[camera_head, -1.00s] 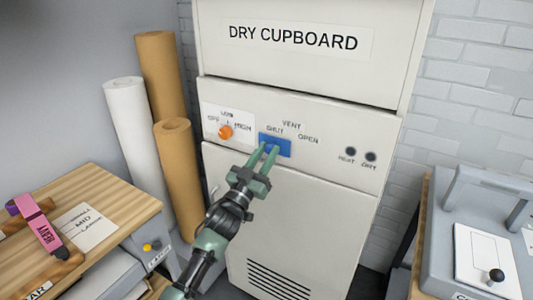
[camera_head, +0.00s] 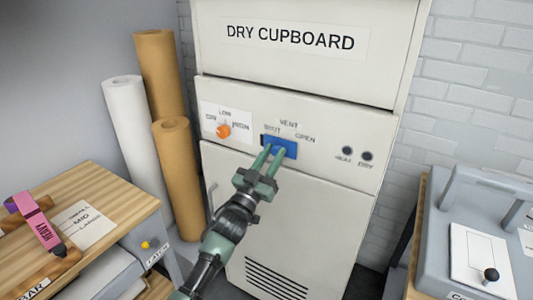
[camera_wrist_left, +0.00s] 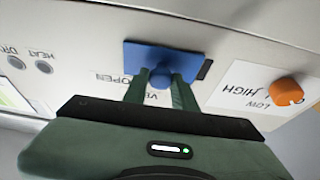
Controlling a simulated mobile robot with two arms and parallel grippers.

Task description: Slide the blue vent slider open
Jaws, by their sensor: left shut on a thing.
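The blue vent slider (camera_head: 284,148) is on the front panel of the dry cupboard (camera_head: 295,205), below the VENT label and between SHUT and OPEN. A dark strip of slot shows at its left edge. My left gripper (camera_head: 271,153) reaches up to it from below, its green fingers on the slider. In the left wrist view, upside down, the blue slider plate (camera_wrist_left: 143,54) has a round knob (camera_wrist_left: 161,77) between the two fingers (camera_wrist_left: 160,92). The gripper is shut on this knob. The dark slot shows beside the plate, on the side towards the orange dial. My right gripper is not in view.
An orange dial (camera_head: 223,131) is left of the slider, and two dark indicators (camera_head: 357,153) are right of it. Paper rolls (camera_head: 177,175) stand at the left. A wooden bench (camera_head: 110,195) is at lower left, a grey machine (camera_head: 490,230) at right.

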